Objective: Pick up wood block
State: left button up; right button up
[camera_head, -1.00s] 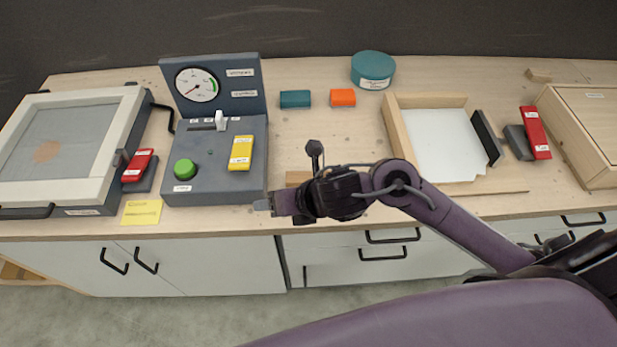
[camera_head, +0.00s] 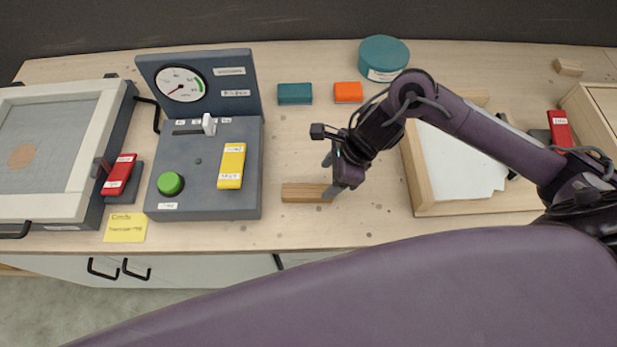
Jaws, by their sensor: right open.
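The wood block (camera_head: 303,193) is a small brown bar lying flat on the bench, right of the grey control box. My right gripper (camera_head: 329,177) is open at the block's right end, with its fingers pointing left and down. One fingertip overlaps the block's right end in the picture. I cannot tell whether it touches the block. My left gripper is not in view.
The control box (camera_head: 194,208) with gauge, green button and yellow switch stands just left of the block. A teal block (camera_head: 295,94) and an orange block (camera_head: 348,92) lie behind. A wooden tray with white sheets (camera_head: 448,160) is at right. Bench front is clear.

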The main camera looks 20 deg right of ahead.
aim_at(315, 191)
jog(key=p+x, duration=0.1)
jog(key=x, duration=0.1)
jog(key=p+x, duration=0.1)
jog(key=x, duration=0.1)
jog(key=shift+s+a+r, duration=0.1)
jog(key=shift+s+a, duration=0.2)
jog(key=shift+x, duration=1.2)
jog(key=shift+w+d+f, duration=0.1)
jog(key=shift+w+f, duration=0.1)
jog(key=shift+f, duration=0.1)
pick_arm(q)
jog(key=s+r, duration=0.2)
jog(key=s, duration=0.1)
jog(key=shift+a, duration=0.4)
pick_arm(e)
jog(key=c, duration=1.1)
